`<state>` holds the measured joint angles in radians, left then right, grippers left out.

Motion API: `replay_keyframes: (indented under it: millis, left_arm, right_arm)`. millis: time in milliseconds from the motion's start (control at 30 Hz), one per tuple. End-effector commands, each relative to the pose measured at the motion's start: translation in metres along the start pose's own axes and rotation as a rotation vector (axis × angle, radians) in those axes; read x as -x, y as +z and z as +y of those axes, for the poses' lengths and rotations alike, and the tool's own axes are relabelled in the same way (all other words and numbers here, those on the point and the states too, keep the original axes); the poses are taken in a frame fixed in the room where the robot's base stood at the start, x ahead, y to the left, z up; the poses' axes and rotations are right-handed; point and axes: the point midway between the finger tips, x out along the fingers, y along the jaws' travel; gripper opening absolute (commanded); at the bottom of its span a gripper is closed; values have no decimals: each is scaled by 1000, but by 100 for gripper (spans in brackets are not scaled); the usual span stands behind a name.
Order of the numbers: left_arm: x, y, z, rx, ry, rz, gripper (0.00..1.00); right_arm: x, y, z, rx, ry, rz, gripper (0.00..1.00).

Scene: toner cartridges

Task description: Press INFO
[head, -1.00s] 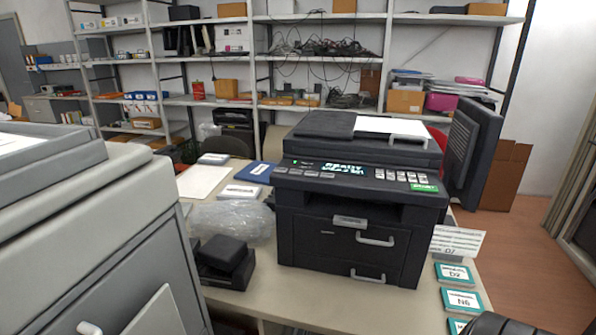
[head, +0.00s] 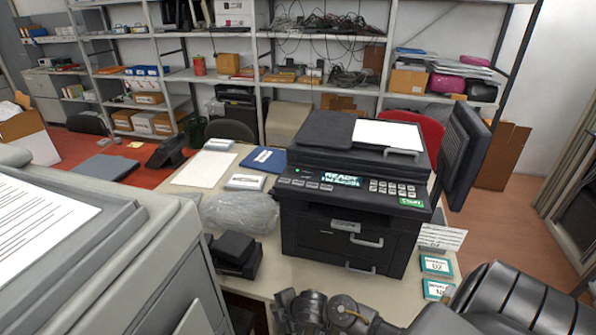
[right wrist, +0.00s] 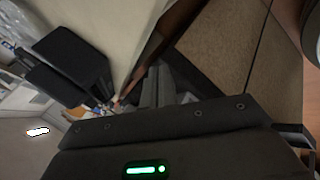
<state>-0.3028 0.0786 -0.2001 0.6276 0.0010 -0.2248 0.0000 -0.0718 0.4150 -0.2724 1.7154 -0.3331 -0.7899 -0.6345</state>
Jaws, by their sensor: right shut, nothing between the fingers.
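The black printer (head: 330,225) stands on the table in the head view. Its control panel has a lit display (head: 341,179) reading READY. A row of small grey buttons (head: 305,184) lies left of the display, and a keypad (head: 392,188) and a green START key (head: 411,202) lie right of it. The button labels are too small to read, so I cannot tell which is INFO. My right arm reaches in along the bottom of the head view, in front of the printer. My right gripper (right wrist: 158,88) shows in the right wrist view, shut and empty. My left gripper is out of view.
A big grey machine (head: 125,250) fills the left front. A black device (head: 234,255) and a plastic-wrapped bundle (head: 240,212) sit left of the printer. A dark monitor (head: 467,155) stands at its right. Teal-edged cards (head: 436,266) lie on the table's right side.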

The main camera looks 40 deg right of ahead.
Motion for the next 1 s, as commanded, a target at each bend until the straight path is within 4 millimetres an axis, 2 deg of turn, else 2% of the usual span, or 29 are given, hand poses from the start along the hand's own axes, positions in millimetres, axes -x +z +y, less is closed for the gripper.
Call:
replay_keyframes:
  millis: [33, 167, 300, 400, 500, 633, 800, 900, 1000]
  left_arm:
    - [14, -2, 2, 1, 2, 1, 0]
    - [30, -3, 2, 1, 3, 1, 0]
    - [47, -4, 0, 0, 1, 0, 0]
    - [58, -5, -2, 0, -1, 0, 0]
    - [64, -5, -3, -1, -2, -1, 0]
    - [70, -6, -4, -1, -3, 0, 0]
    - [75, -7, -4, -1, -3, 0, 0]
    - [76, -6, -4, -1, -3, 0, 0]
    - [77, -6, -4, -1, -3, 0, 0]
  right_arm:
    - [18, -8, 42, 145, 46, 22, 0]
    - [56, -26, 126, 568, 147, 61, 0]
    - [107, -38, 211, 1098, 250, 54, 0]
    - [148, -33, 268, 1526, 297, 14, 0]
    - [188, -14, 316, 1935, 297, -36, 0]
    - [239, 18, 359, 2335, 249, -85, 0]
    - [288, 50, 385, 2637, 172, -106, 0]
    - [304, 60, 391, 2725, 145, -107, 0]
    - [311, 65, 394, 2767, 134, -105, 0]
